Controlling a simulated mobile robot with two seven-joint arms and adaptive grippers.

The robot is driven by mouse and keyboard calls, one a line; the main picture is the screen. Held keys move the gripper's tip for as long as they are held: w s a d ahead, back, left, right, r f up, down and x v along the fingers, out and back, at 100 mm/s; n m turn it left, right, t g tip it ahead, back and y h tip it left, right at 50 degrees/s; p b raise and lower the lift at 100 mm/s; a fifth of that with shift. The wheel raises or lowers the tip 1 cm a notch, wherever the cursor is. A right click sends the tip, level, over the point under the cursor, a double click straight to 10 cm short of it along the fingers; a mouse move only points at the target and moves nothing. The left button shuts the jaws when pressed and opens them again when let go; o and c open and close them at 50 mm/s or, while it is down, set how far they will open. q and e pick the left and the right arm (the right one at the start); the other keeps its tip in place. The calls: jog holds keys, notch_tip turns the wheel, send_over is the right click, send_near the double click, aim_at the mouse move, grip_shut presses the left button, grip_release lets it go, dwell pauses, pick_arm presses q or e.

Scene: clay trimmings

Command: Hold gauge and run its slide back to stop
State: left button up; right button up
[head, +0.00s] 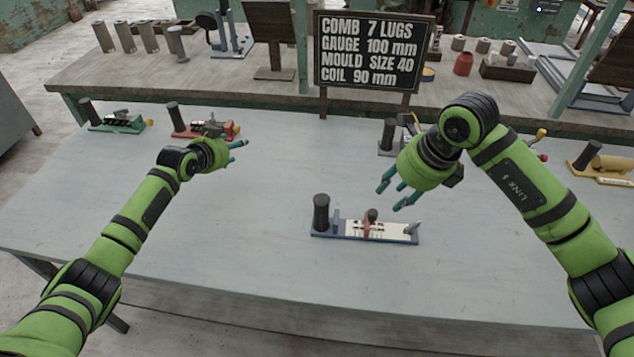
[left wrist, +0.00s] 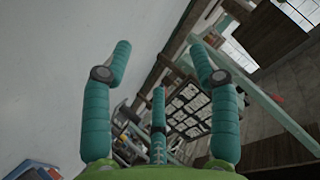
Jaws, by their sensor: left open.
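The gauge (head: 385,232) lies on the table front centre, with a blue base, a white scale plate and a black upright post (head: 321,212) at its left end. Its red slide (head: 367,225) with a dark knob stands about mid-scale. A grey pointed piece stands at the right end. My right gripper (head: 396,197) is above and behind the right half of the gauge, fingers spread, empty and apart from it. My left gripper (head: 242,149) is open and empty, up and left of the gauge; its spread teal fingers show in the left wrist view (left wrist: 160,70).
A sign (head: 372,50) reads "GAUGE 100 mm" among other lines. Green (head: 122,124), red (head: 190,130) and yellow (head: 605,165) devices stand along the table's back; another is partly behind my right arm. The table around the gauge is clear.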

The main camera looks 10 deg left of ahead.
pick_arm(q)
jog(key=d+m+g+h, duration=0.2)
jog(key=d, duration=0.9)
notch_tip(320, 180, up, 6)
jog(key=m+g+y, duration=0.4)
jog(key=m+g, duration=0.3)
jog(key=g, duration=0.2)
send_over(323, 199)
jog(key=w+a, duration=0.2)
jog(key=shift+s+d+f+g+h, duration=0.15)
jog(key=shift+s+d+h, duration=0.1)
jog(key=shift+s+d, duration=0.25)
jog(key=shift+s+d+f+g+h, duration=0.15)
jog(key=shift+s+d+h, duration=0.1)
jog(key=shift+s+d, duration=0.15)
jog(key=shift+s+f, duration=0.2)
jog(key=shift+f, duration=3.2)
